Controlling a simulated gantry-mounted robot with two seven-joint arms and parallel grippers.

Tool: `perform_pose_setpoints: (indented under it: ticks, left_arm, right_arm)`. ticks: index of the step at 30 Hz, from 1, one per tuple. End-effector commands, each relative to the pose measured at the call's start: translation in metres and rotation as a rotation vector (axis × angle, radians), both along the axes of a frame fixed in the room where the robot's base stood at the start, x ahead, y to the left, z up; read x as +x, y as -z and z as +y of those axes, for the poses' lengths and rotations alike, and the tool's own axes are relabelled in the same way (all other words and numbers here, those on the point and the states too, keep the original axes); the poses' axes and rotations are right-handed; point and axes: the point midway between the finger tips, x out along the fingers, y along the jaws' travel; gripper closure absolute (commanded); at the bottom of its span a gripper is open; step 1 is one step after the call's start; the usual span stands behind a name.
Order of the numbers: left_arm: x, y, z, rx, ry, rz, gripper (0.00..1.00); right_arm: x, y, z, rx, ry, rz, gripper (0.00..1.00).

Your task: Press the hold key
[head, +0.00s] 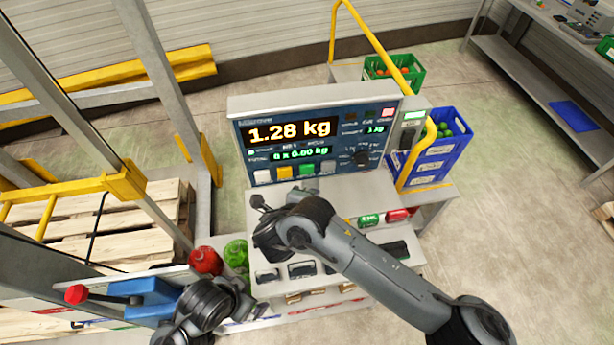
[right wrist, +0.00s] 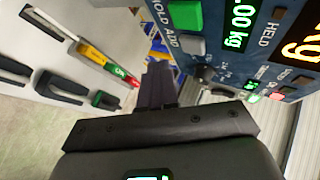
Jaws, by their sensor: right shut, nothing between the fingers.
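The blue weighing panel (head: 320,130) shows 1.28 kg and has a row of keys under its display. The green key (head: 306,169) sits between a yellow and a pale key. In the right wrist view the green key (right wrist: 185,15) is beside the HOLD lettering, and a pale key is beside ADD.
A rotary knob (head: 361,157) sits right of the keys. Red and green net rolls (head: 205,261) stand near my left arm. Yellow rails (head: 425,150) and a blue crate (head: 440,150) stand right of the panel. A grey worktop with black slots lies below my right arm.

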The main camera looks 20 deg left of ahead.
Motion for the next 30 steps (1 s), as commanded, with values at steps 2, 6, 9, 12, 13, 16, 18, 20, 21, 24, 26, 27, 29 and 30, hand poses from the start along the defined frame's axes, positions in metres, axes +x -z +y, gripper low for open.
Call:
perform_pose_setpoints:
  ticks: [2,6,9,12,13,16,18,20,21,24,26,27,29,30]
  left_arm:
    - [0.000,0.016,-0.001,-0.004,-0.002,0.001,0.00]
    - [0.000,0.027,-0.002,-0.008,-0.006,0.001,0.00]
    - [0.000,0.032,-0.002,-0.008,-0.006,0.001,0.00]
    - [0.000,0.035,-0.002,-0.008,-0.005,0.001,0.00]
    - [0.000,0.036,-0.002,-0.008,-0.005,0.001,0.00]
    - [0.000,0.037,-0.001,-0.005,-0.004,0.001,0.00]
    - [0.000,0.037,-0.001,-0.004,-0.002,0.002,0.00]
    - [0.000,0.037,0.000,-0.001,-0.001,0.001,0.00]
    - [0.000,0.037,0.000,0.000,0.000,0.001,0.00]
    - [0.000,0.037,0.001,0.003,0.003,0.002,0.00]
    - [0.000,0.037,0.001,0.006,0.003,0.001,0.00]
    - [0.000,0.037,0.001,0.006,0.004,0.001,0.00]
    - [0.000,0.037,0.001,0.006,0.004,0.001,0.00]
    - [0.000,0.037,0.001,0.006,0.004,0.001,0.00]
  right_arm:
    - [0.008,0.005,0.006,0.000,0.000,-0.003,1.00]
    - [0.020,0.003,0.014,0.000,0.001,-0.003,1.00]
    - [0.026,0.002,0.018,-0.001,-0.001,-0.002,1.00]
    - [0.029,0.001,0.020,-0.001,-0.001,-0.001,1.00]
    - [0.030,0.001,0.021,-0.001,-0.001,-0.001,1.00]
    - [0.032,0.000,0.023,0.000,-0.001,0.000,1.00]
    - [0.032,0.000,0.023,0.000,-0.001,0.000,1.00]
    - [0.032,-0.001,0.023,0.000,-0.001,0.000,1.00]
    - [0.032,-0.001,0.023,0.000,-0.001,0.000,1.00]
    - [0.032,-0.001,0.023,0.000,-0.001,0.000,1.00]
    - [0.032,-0.001,0.023,0.000,-0.001,0.000,1.00]
    - [0.032,0.000,0.023,0.000,-0.001,0.000,1.00]
    - [0.032,0.000,0.023,0.000,-0.001,0.000,1.00]
    - [0.032,0.000,0.023,0.000,-0.001,0.000,1.00]
